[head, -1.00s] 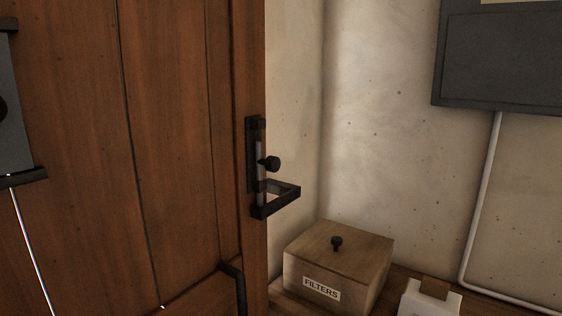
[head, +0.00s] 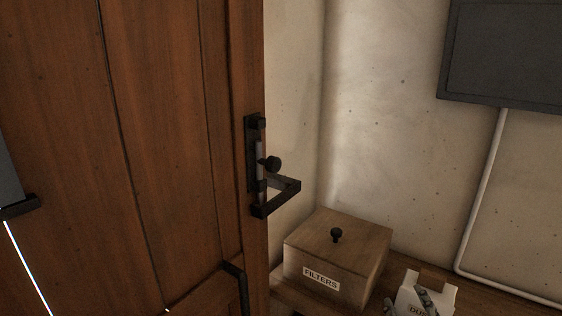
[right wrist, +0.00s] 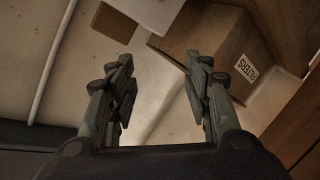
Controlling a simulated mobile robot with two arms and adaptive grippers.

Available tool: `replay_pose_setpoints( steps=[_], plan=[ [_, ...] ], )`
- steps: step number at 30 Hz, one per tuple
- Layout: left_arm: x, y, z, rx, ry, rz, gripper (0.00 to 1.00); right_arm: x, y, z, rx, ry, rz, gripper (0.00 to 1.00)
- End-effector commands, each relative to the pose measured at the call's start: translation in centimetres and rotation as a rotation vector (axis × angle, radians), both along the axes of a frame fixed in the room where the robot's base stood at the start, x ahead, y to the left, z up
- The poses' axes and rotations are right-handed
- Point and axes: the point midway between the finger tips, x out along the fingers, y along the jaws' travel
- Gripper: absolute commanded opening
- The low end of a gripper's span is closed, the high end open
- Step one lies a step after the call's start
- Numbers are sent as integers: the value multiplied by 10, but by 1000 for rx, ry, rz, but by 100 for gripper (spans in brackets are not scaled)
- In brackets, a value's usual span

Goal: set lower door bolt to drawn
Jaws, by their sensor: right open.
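The one door bolt in view (head: 261,165) is on the edge of the brown wooden door (head: 170,130). An angular black bracket (head: 280,197) juts to the right below the knob. I cannot tell whether the rod is drawn. My right gripper (right wrist: 160,78) is open and empty in the right wrist view. In the head view, its fingertips (head: 407,304) just show at the bottom right, well below and right of the bolt. My left gripper is not in view.
A wooden box labelled FILTERS (head: 338,258) stands on a wooden surface right of the door. A white box (head: 440,293) is beside it, partly behind my right fingers. A grey wall panel (head: 505,55) and pale pipe (head: 485,190) are further right. A dark bar handle (head: 240,285) is lower on the door.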

Motion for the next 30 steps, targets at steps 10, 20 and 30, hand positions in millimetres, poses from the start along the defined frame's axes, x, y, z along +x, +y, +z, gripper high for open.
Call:
replay_pose_setpoints(
  steps=[10, 20, 30],
  plan=[
    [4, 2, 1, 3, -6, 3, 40, 21, 113, 285, -885, -970, 379, 46],
    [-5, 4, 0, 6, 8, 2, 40, 22, 186, 286, -1880, -1111, 744, 46],
    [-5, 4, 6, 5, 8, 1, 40, 50, 174, 271, -2180, -964, 839, 46]
  ],
)
